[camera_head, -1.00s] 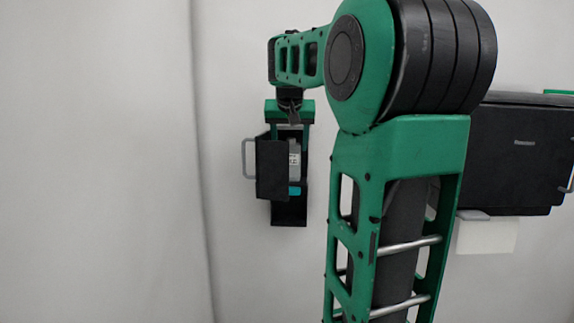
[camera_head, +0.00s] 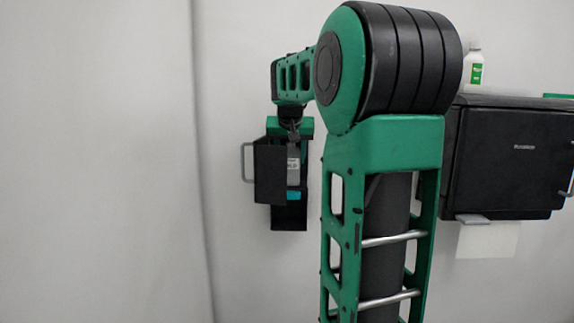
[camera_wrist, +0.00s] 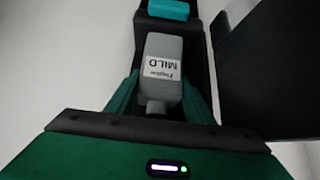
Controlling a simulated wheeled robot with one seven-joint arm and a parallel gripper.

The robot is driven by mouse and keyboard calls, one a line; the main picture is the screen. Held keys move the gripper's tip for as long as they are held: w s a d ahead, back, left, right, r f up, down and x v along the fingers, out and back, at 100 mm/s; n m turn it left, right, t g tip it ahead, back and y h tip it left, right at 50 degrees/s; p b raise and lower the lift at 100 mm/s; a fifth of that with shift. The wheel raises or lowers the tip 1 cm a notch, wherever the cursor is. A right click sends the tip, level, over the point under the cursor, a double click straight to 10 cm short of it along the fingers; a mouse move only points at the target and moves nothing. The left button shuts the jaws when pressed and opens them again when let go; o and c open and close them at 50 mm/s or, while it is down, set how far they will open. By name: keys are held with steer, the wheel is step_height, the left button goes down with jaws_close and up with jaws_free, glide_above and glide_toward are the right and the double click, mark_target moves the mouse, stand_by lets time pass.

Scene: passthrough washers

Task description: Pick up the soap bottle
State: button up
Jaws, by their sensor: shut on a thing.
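The soap bottle (camera_wrist: 165,65) is grey with a white label reading "MILD". In the wrist view its narrow neck points toward my gripper. It sits inside an open black wall dispenser (camera_head: 290,220), and part of it (camera_head: 293,168) shows in the head view beside the dispenser's open door. My gripper (camera_wrist: 160,97) is shut on the bottle, with green fingers on both sides of it near its neck end. In the head view my gripper (camera_head: 291,150) hangs down in front of the dispenser, partly hidden by the door.
The dispenser's black door (camera_head: 268,172) stands open on the left, with a grey handle. The left wall is bare.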

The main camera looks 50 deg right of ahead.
steer(key=shift+r, duration=0.15)
steer(key=s+a, duration=0.3)
steer(key=s, duration=0.5)
steer(key=s+a, duration=0.3)
steer(key=s, duration=0.6)
steer(key=shift+a, duration=0.3)
